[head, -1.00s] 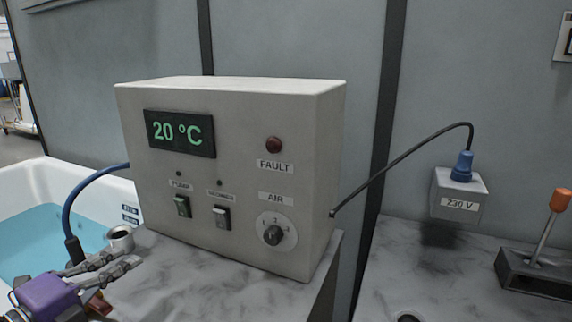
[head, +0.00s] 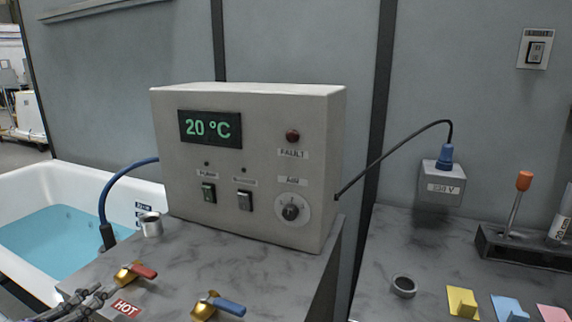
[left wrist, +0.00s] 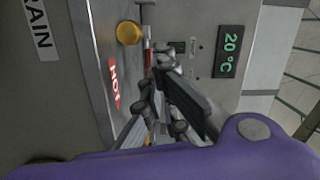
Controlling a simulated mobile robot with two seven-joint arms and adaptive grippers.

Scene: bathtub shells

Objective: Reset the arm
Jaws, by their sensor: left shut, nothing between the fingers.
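My left gripper (head: 100,294) is at the lower left edge of the head view, beside the brass valve with a red handle (head: 140,268) and its HOT label (head: 126,307). Its fingers are shut with nothing between them. In the left wrist view, my left gripper (left wrist: 155,72) points toward the control box (left wrist: 228,80), with the HOT label (left wrist: 115,85) to its left. I cannot tell whether the fingers touch the red handle. My right gripper is not in view.
The grey control box (head: 265,165) reads 20 °C and stands on the marble counter. A blue-handled valve (head: 220,306) is to the right of the red one.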

